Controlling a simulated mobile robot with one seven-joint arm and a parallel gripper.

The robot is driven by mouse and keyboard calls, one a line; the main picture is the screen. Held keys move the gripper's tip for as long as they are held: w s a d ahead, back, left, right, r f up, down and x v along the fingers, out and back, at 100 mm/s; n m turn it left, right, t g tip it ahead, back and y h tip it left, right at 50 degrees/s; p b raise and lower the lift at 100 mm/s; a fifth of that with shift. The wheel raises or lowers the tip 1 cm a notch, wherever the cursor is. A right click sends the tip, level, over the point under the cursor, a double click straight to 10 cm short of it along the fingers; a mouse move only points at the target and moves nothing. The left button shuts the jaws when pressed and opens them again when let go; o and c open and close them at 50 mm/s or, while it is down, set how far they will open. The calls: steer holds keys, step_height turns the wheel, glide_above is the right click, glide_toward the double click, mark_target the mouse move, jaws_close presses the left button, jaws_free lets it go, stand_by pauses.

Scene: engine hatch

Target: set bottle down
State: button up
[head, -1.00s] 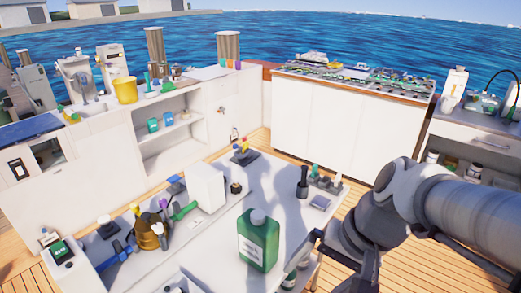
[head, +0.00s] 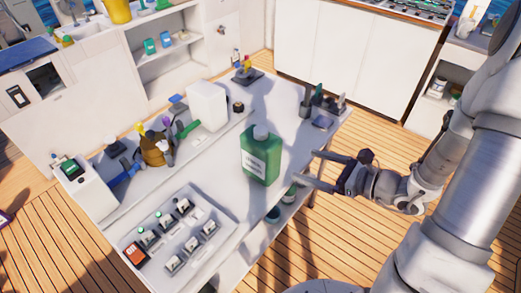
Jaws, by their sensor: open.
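The green bottle (head: 260,160) with a pale cap and a white label stands upright on the white table (head: 215,180), near its right edge. My gripper (head: 303,171) is just to the right of the bottle, over the table's edge. Its two fingers are spread and point left towards the bottle, with nothing between them. A small gap seems to show between the fingertips and the bottle.
A tray of small switch-like parts (head: 172,232) is at the table's front left. A brown pot (head: 155,150) with tools and a white box (head: 207,106) stand behind. Dark holders (head: 318,100) stand at the back right. Shelves below the table hold jars.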

mark_target(276, 155)
steer(key=x, duration=0.6)
steer(key=b+x, duration=0.1)
steer(key=x, duration=0.5)
steer(key=shift+w+d+f, duration=0.1)
steer(key=shift+w+d, duration=0.1)
steer(key=shift+d, duration=0.1)
steer(key=x, duration=0.5)
steer(key=shift+w+f+b, duration=0.1)
steer(key=shift+w+b, duration=0.2)
steer(key=shift+b, duration=0.05)
jaws_close()
